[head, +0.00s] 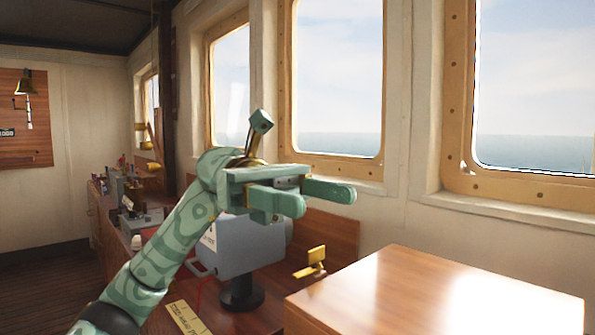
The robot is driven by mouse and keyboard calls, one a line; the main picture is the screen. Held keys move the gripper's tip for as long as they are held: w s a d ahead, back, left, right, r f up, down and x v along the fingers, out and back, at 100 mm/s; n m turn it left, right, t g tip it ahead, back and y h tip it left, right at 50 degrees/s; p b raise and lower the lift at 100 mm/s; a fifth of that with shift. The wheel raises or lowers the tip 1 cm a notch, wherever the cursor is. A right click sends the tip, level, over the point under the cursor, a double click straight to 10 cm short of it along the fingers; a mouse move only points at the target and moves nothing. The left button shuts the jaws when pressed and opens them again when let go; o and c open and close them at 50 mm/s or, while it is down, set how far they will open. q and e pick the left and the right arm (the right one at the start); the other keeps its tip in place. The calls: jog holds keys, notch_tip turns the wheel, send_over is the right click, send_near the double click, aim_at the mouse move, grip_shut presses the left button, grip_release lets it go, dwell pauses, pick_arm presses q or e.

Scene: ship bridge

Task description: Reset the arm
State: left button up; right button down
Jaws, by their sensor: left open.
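My left gripper (328,197) is raised in the middle of the head view, at the end of my green patterned left arm (177,241). Its two fingers point to the right and stand apart, with nothing between them. It is in front of the windows and above the wooden counter. My right arm and right gripper do not show.
A grey-blue device (240,245) on a black stand is behind and below my left gripper. A raised wooden box top (440,295) fills the lower right. A small brass piece (313,262) stands between them. Several items crowd the counter further left.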

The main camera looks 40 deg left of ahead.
pick_arm(q)
jog(key=shift+s+d+r, duration=0.2)
jog(key=shift+s+d, duration=0.1)
jog(key=shift+s, duration=0.2)
